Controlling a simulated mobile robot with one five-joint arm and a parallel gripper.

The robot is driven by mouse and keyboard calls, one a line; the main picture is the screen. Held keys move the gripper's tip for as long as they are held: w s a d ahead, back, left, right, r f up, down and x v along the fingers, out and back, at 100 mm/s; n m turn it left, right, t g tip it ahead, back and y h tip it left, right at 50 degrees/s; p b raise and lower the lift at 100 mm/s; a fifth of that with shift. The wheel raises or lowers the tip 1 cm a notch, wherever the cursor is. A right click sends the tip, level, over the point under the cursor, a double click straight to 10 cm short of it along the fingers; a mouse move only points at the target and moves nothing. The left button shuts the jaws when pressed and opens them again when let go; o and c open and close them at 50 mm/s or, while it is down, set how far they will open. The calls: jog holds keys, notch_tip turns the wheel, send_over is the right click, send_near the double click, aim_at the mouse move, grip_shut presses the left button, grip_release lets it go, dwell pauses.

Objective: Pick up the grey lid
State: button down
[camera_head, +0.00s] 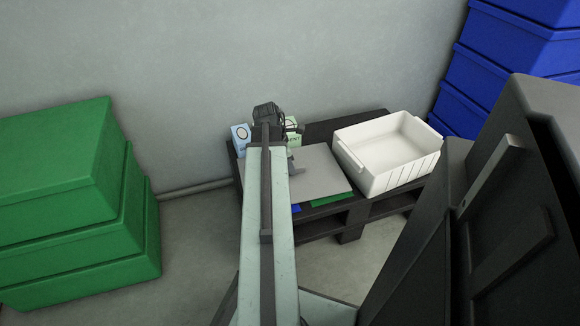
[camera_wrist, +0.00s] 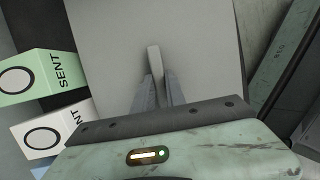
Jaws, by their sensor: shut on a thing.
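The grey lid (camera_head: 325,178) is a flat, pale square panel over the left part of a dark pallet. Its left side is hidden behind my arm in the head view. In the wrist view the lid (camera_wrist: 205,50) fills the middle, with a narrow upright bar-like handle (camera_wrist: 153,57) on it. My gripper (camera_wrist: 156,88) has its two fingers closed on either side of this handle. I cannot tell whether the lid is resting or slightly raised.
A white open bin (camera_head: 390,150) stands on the dark pallet (camera_head: 350,220) right of the lid. A light-blue box (camera_head: 240,137) and green box (camera_head: 294,138) stand behind the lid. Green (camera_head: 332,200) and blue edges show below it. Green crates (camera_head: 70,200) stand left, blue crates (camera_head: 510,60) right.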

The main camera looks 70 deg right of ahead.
notch_tip(320, 180, up, 15)
jog(key=p, duration=1.4)
jog(key=shift+r, duration=0.15)
